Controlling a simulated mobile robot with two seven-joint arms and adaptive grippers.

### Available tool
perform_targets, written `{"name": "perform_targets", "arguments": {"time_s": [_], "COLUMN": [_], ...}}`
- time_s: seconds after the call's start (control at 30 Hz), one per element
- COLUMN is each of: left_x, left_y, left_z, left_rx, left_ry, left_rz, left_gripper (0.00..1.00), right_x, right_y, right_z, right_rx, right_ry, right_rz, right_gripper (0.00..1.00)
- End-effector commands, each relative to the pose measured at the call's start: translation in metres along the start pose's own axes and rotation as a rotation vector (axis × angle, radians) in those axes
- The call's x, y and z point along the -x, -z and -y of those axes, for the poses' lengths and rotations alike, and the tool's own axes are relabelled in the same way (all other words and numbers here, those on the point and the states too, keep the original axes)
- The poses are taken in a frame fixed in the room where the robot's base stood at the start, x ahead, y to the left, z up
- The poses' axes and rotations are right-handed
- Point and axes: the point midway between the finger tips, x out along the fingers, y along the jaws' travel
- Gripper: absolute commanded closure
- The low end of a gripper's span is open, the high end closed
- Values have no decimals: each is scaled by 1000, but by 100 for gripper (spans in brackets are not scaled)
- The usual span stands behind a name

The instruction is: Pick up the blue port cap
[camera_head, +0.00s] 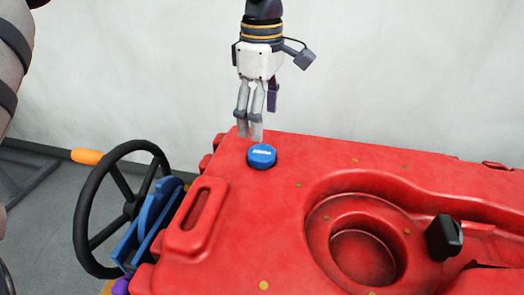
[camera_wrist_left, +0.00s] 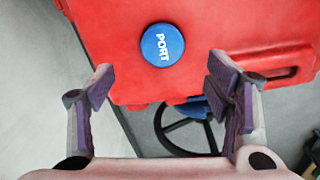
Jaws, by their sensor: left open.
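The blue port cap (camera_head: 262,156) sits on the top of the red tank (camera_head: 240,235), near its far left corner. It also shows in the left wrist view (camera_wrist_left: 162,45), round, with white "PORT" lettering. My left gripper (camera_head: 250,134) hangs fingers down just behind and slightly left of the cap in the head view. In the left wrist view its fingers (camera_wrist_left: 158,78) are spread wide and empty, and the cap appears beyond the gap between the fingertips. No contact with the cap shows. My right gripper is not in view.
A black steering wheel (camera_head: 83,215) with an orange knob (camera_head: 87,156) stands left of the tank, beside blue parts (camera_head: 150,225). The tank has a round recess (camera_head: 362,258) and a black fitting (camera_head: 444,237) at right. A pale wall stands behind. The tank top around the cap is clear.

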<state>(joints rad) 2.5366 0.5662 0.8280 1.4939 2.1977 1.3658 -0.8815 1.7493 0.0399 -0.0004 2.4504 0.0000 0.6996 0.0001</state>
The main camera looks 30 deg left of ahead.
Motion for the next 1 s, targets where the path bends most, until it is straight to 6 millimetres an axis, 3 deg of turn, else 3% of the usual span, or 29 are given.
{"name": "perform_targets", "arguments": {"time_s": [0.4,0.7,0.9,1.0], "left_x": [-69,-79,-78,-78], "left_y": [-3,-2,-2,-2], "left_z": [5,5,5,5], "left_rx": [1,2,2,2], "left_ry": [1,-1,-1,-1], "left_rz": [-1,1,0,0], "left_gripper": [28,28,70,71], "right_x": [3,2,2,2], "right_y": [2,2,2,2], "right_z": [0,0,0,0], "right_rx": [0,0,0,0], "right_ry": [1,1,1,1], "right_rz": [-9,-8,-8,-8], "right_gripper": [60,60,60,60]}}
